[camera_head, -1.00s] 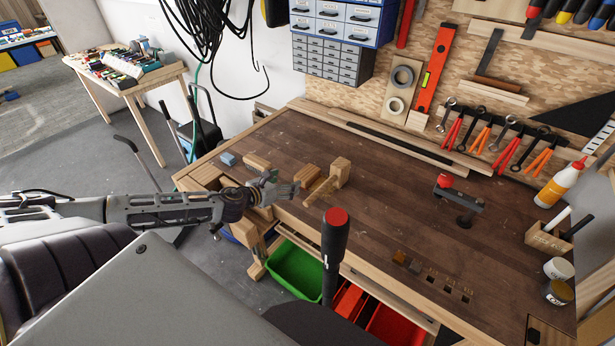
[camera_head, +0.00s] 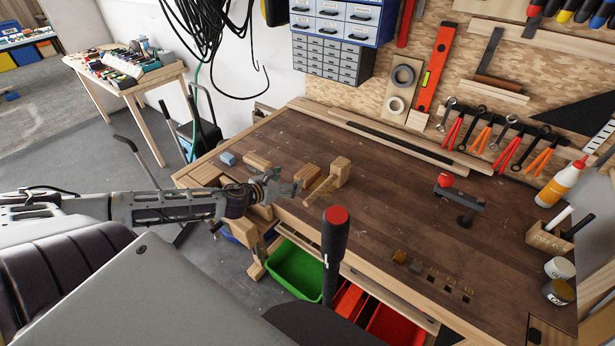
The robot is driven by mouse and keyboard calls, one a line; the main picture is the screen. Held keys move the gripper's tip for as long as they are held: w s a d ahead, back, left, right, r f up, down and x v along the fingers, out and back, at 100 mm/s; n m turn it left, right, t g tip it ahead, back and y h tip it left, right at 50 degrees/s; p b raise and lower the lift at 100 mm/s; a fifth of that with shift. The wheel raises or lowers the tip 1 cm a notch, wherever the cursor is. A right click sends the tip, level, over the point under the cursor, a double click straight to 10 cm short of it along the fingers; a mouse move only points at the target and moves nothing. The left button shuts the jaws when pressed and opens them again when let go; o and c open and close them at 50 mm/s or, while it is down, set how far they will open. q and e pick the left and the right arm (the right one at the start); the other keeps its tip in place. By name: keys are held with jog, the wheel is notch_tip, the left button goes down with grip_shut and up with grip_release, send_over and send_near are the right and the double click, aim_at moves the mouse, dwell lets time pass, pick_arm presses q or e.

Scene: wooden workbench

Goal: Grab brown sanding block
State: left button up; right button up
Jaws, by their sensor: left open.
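Several wooden pieces lie near the left front of the workbench (camera_head: 400,200). A brown block (camera_head: 308,172) lies just beyond my left gripper (camera_head: 284,182), beside a wooden mallet (camera_head: 340,172). A lighter tan block (camera_head: 256,161) lies farther back to the left, near a small blue block (camera_head: 228,158). I cannot tell for certain which of the two brownish blocks is the sanding block. My left gripper is open and empty over the bench's front left edge, close to the brown block, its fingers pointing right. My right gripper is not in view.
A red-topped clamp-like tool (camera_head: 458,200) stands on the right half. Small blocks (camera_head: 400,256) sit by slots near the front edge. A glue bottle (camera_head: 562,183) stands far right. Green (camera_head: 297,268) and red bins are below. The bench middle is clear.

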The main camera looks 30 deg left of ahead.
aim_at(307, 172)
pick_arm(q)
jog(key=shift+b+x, duration=0.3)
jog(key=shift+x, duration=3.45)
jog(key=shift+w, duration=0.1)
jog(key=shift+p+x, duration=0.35)
jog(key=shift+x, duration=2.15)
jog(key=shift+a+f, duration=0.1)
jog(key=shift+c, duration=0.4)
jog(key=c, duration=1.1)
